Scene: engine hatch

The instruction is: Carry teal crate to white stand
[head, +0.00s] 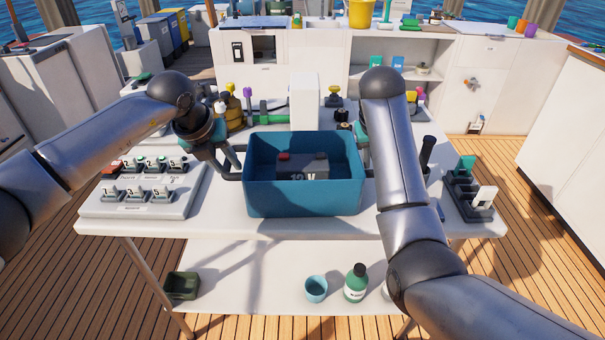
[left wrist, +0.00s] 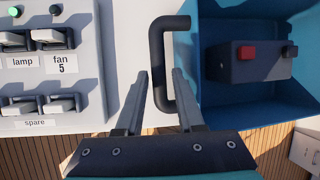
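The teal crate (head: 303,198) stands upright on the white table (head: 225,222), with a dark 12 V battery (head: 302,168) inside. A dark U-shaped handle (left wrist: 157,65) sticks out of its left wall. My left gripper (head: 237,170) is at this handle; in the left wrist view its two fingers (left wrist: 162,72) are apart, one on each side of the handle's bar, with a gap on the crate side. My right gripper is by the crate's right wall, mostly hidden behind my right forearm, so its fingers do not show. I cannot tell which white surface is the white stand.
A switch panel (head: 140,190) lies left of the crate. A white block (head: 304,100), bottles and tools stand behind it. A small rack (head: 468,195) is at the table's right. A cup (head: 316,289) and green bottle (head: 355,283) stand on the lower shelf. Deck is free at right.

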